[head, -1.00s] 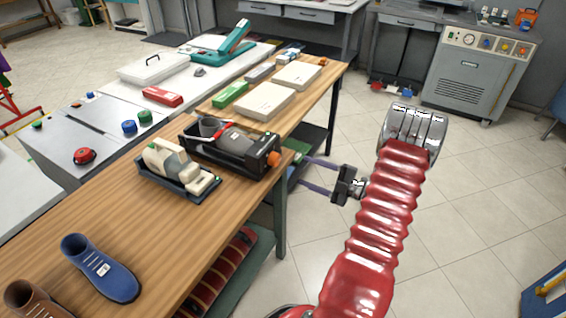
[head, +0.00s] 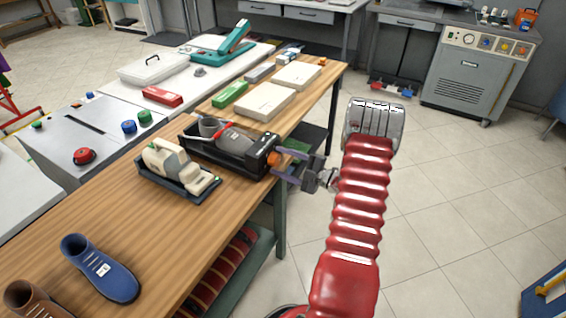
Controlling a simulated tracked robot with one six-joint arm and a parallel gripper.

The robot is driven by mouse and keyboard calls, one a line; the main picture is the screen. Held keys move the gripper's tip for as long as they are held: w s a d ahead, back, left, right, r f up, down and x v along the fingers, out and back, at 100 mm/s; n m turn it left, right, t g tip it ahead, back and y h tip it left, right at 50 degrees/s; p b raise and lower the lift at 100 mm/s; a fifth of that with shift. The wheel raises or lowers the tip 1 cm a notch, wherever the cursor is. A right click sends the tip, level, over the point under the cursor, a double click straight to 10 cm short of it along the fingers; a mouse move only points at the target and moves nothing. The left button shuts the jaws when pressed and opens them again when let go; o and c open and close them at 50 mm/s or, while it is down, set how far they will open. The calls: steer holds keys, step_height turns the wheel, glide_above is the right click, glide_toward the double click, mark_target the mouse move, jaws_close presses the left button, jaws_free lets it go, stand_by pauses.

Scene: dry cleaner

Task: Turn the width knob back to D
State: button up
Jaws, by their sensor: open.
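The shoe stretcher (head: 222,160) is a black box-like device at the wooden table's right edge, with a grey and red shoe form in it. Its orange width knob (head: 273,158) is on its right end, facing my gripper. Any letter marks around the knob are too small to read. My gripper (head: 282,164) is open, its two purple fingers pointing left at the knob. The fingertips are close to the knob, one on either side of it in the picture; I cannot tell whether they touch it.
A cream device on a dark tray (head: 180,188) stands just in front of the stretcher. A blue shoe (head: 100,266) and a brown shoe (head: 32,301) are nearer on the table (head: 150,235). White boxes (head: 262,101) lie behind.

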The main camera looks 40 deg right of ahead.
steer(key=c, duration=1)
